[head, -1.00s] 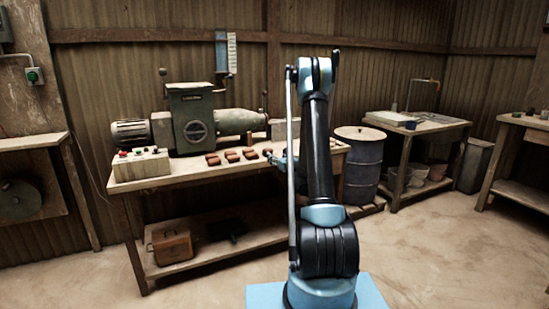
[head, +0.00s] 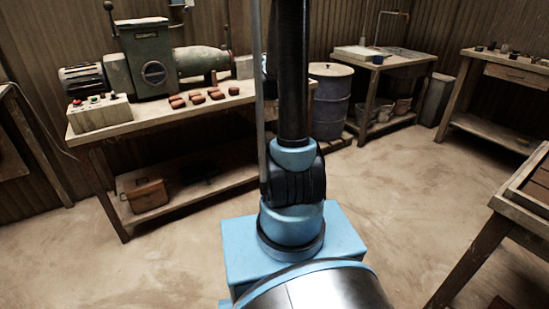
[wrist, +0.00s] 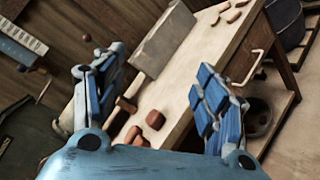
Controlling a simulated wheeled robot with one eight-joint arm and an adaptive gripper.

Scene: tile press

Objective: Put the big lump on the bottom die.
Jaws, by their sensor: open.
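Several reddish-brown lumps (head: 197,98) lie on the wooden bench in front of the green machine in the head view. In the wrist view, one rounded lump (wrist: 155,120) shows between my fingers, with a second lump (wrist: 133,134) beside it, partly hidden by my gripper. I cannot tell for certain which lump is the big one. My gripper (wrist: 148,88) is open and empty, with its blue fingers spread wide on either side of the lumps. In the head view my gripper is not visible. I cannot make out the bottom die.
The green machine (head: 152,58) and a button box (head: 99,114) stand on the bench (head: 150,122). A grey block (wrist: 163,40) stands on the bench in the wrist view. A blue drum (head: 331,95) is right of the bench. Another table (head: 527,195) is near right. Open floor lies between.

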